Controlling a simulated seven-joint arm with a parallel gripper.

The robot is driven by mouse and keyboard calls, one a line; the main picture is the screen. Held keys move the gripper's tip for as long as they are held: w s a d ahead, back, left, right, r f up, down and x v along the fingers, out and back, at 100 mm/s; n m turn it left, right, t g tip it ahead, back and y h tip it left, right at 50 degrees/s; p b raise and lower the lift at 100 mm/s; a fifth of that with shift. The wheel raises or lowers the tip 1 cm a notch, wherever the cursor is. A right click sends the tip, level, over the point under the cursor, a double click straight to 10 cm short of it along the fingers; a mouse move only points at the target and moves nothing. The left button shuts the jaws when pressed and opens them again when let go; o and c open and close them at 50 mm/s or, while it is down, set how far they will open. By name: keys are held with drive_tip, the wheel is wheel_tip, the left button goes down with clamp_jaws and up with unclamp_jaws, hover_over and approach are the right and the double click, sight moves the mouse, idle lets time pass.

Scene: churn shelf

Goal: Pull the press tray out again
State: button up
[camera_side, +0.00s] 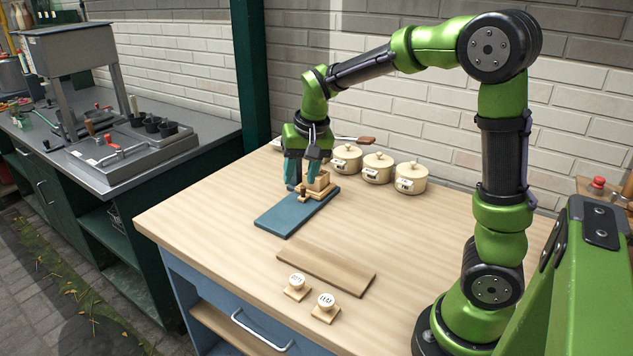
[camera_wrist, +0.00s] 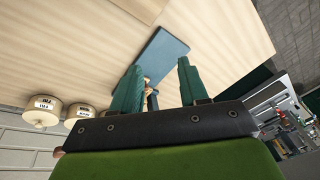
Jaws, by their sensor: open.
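A small pale wooden press (camera_side: 321,189) with a box-like top stands at the far end of a blue board (camera_side: 283,219). A small brown knob (camera_side: 302,197) shows at its front; I cannot tell whether it belongs to the press tray. My gripper (camera_side: 302,185) points down at the press, its teal fingers apart beside the knob. In the wrist view my gripper (camera_wrist: 160,67) shows two separate fingers, with a little wood and a dark piece between them. The blue board (camera_wrist: 160,55) lies beyond. The fingers hide much of the press, and contact is unclear.
Several cream lidded pots (camera_side: 377,168) stand behind, right of the press. A brown board (camera_side: 326,267) and two knobbed wooden stamps (camera_side: 296,287) lie nearer the front. The tabletop left of the blue board is clear.

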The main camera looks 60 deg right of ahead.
sight(303, 188)
drive_tip(key=w+d+m+g+h, duration=0.1)
drive_tip(key=w+d+m+h, duration=0.3)
drive_tip(key=w+d, duration=0.5)
drive_tip(key=x, duration=1)
drive_tip(key=s+x, duration=0.1)
drive_tip(key=x, duration=0.5)
drive_tip(key=shift+d+f, duration=0.1)
drive_tip(key=shift+d, duration=0.2)
drive_tip(key=shift+c, duration=0.4)
clamp_jaws()
drive_tip(key=shift+a, duration=0.1)
